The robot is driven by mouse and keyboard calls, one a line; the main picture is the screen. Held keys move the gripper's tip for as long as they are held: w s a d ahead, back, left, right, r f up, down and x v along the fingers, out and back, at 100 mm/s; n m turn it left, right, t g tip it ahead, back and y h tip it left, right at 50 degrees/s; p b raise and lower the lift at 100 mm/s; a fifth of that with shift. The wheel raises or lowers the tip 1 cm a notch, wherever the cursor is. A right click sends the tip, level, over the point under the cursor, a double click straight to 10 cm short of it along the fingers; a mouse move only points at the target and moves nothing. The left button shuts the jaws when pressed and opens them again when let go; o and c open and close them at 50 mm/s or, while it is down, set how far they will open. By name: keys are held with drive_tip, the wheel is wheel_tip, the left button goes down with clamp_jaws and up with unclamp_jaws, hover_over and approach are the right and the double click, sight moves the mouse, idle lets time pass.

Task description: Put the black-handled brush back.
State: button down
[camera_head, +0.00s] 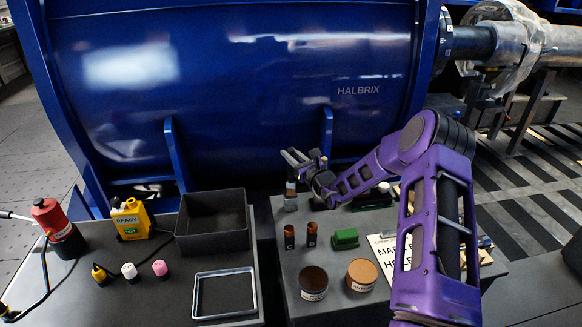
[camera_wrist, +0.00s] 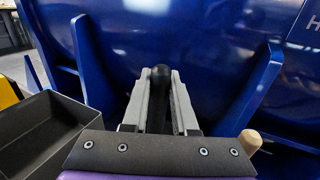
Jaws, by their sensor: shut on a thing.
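My gripper (camera_head: 293,157) is raised above the back left of the right-hand table, in front of the blue motor housing. In the wrist view its two grey fingers (camera_wrist: 160,100) are shut on a black handle (camera_wrist: 160,82), which stands between them with its rounded end up. I take this for the black-handled brush; its bristles are hidden in that view. In the head view a small grey and dark upright thing (camera_head: 290,197) shows just below the gripper; I cannot tell whether it belongs to the brush.
The right table holds two orange-brown cylinders (camera_head: 300,236), a green block (camera_head: 345,238), two round jars (camera_head: 337,278) and a printed sheet (camera_head: 385,250). The left table has an open grey bin (camera_head: 211,222), a shallow tray (camera_head: 224,294), a yellow jug (camera_head: 131,220) and small bottles. Blue ribs (camera_head: 327,132) stand close behind.

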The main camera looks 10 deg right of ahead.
sight(291, 182)
drive_tip(key=shift+f, duration=2.25)
drive_tip(key=c, duration=0.7)
unclamp_jaws()
drive_tip(key=shift+r, duration=0.3)
drive_tip(key=p+v, duration=0.1)
drive_tip(key=v, duration=1.1)
drive_tip(key=shift+r, duration=0.3)
